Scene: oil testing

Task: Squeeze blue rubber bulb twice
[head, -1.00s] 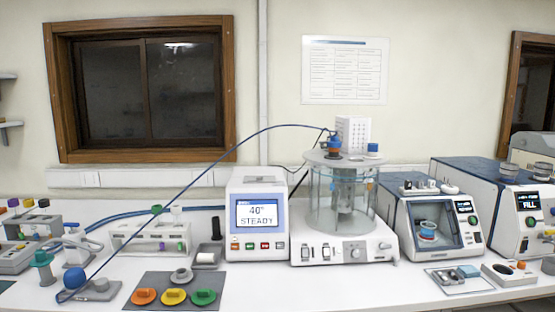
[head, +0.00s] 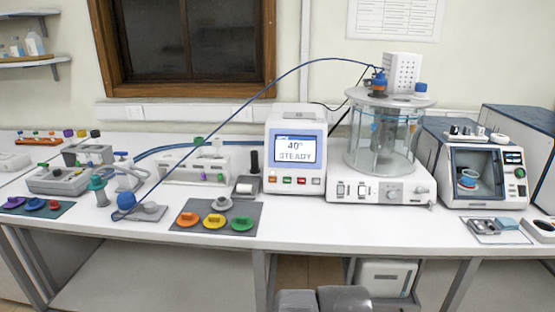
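The blue rubber bulb (head: 125,202) rests on a small grey stand (head: 148,212) near the front edge of the bench, left of the middle. A thin blue tube (head: 232,117) runs from it in a high arc to the top of the glass bath (head: 383,140). The bulb looks round and not pressed. My gripper is in no view, and nothing touches the bulb.
A grey mat (head: 188,228) with orange, yellow and green pieces lies just right of the bulb. A teal-topped post (head: 99,190) stands close to its left. A display unit (head: 295,155) reading 40° STEADY stands behind. The bench's front edge (head: 200,243) is close.

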